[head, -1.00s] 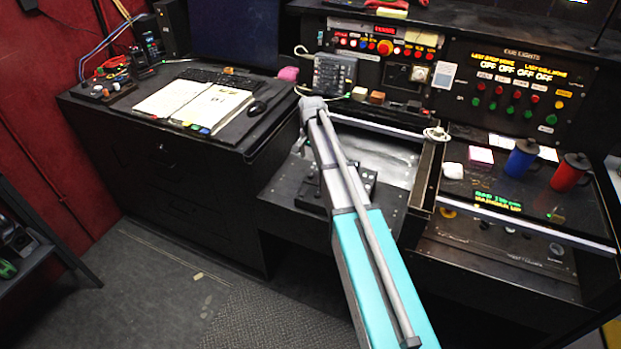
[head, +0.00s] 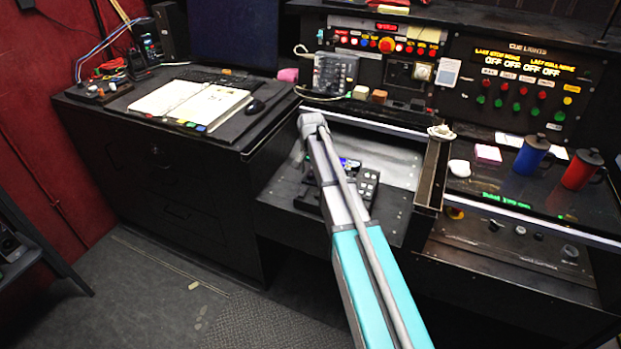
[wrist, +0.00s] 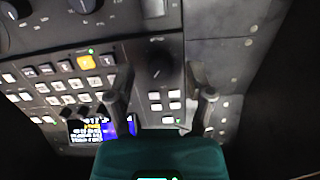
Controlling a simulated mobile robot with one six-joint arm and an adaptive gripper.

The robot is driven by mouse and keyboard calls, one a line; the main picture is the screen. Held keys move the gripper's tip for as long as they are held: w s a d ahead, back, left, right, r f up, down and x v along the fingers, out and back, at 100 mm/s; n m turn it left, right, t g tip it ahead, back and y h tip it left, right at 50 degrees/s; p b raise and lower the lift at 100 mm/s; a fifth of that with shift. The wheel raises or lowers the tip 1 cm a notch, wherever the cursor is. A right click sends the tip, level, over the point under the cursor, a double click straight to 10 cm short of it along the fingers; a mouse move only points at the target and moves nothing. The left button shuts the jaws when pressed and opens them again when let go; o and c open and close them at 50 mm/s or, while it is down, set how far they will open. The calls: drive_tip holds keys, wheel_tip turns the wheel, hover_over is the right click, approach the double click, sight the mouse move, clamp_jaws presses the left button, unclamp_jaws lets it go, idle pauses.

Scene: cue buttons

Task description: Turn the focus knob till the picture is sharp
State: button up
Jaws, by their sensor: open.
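In the wrist view a round black knob (wrist: 159,66) sits on a dark control panel (wrist: 215,52), just beyond and between the fingertips of my gripper (wrist: 160,88). My gripper is open, its two dark fingers spread on either side below the knob, with no clear contact. The label above the knob is too small to read. A small lit screen (wrist: 105,130) with blue and yellow content shows at lower left, partly hidden by my gripper. In the head view the small control unit (head: 368,186) sits on the black desk, partly hidden by my arm. My gripper is hidden there.
Lit white buttons (wrist: 30,76) and one orange button (wrist: 85,62) lie left of the knob. More knobs (wrist: 82,5) line the top left. In the head view, a blue mug (head: 528,156) and a red mug (head: 580,170) stand right; an open book (head: 190,102) lies left.

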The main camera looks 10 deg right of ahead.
drive_tip(key=shift+f, duration=0.4)
drive_tip(key=shift+c, duration=0.3)
clamp_jaws()
